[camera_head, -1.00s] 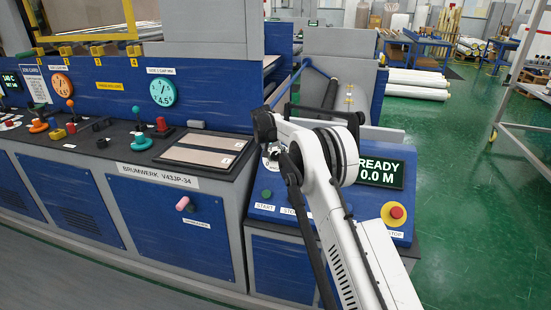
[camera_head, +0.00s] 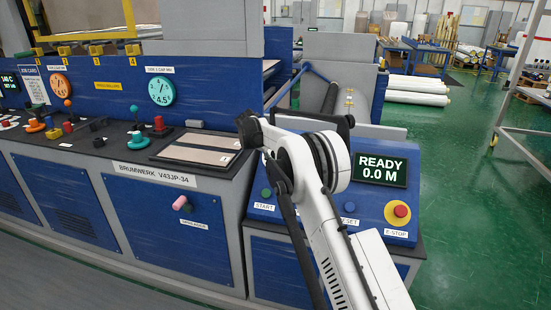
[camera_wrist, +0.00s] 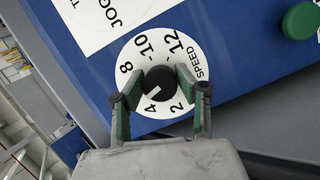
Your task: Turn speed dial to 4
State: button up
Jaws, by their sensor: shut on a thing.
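In the wrist view the speed dial (camera_wrist: 187,53) is a white disc with black numbers and the word SPEED on a blue panel. Its round black knob (camera_wrist: 162,80) sits at the centre. My gripper (camera_wrist: 162,88) is shut on the knob, with a green-padded finger on each side. The 6 is hidden behind the left finger. In the head view my arm hides the dial and my gripper.
A green button (camera_wrist: 300,21) and a JOG label (camera_wrist: 100,15) lie near the dial. The head view shows a READY 0.0 M display (camera_head: 380,170), a red emergency stop (camera_head: 397,212) and a green start button (camera_head: 266,193) on the same console.

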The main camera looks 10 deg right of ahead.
jog(key=n+t+b, duration=0.1)
jog(key=n+b, duration=0.1)
jog(key=n, duration=0.3)
jog(key=shift+h, duration=0.4)
jog(key=shift+n, duration=0.4)
jog(key=o, duration=1.1)
jog(key=shift+o, duration=0.2)
jog(key=v, duration=1.2)
jog(key=shift+s+a+f, duration=0.1)
jog(key=shift+s, duration=0.05)
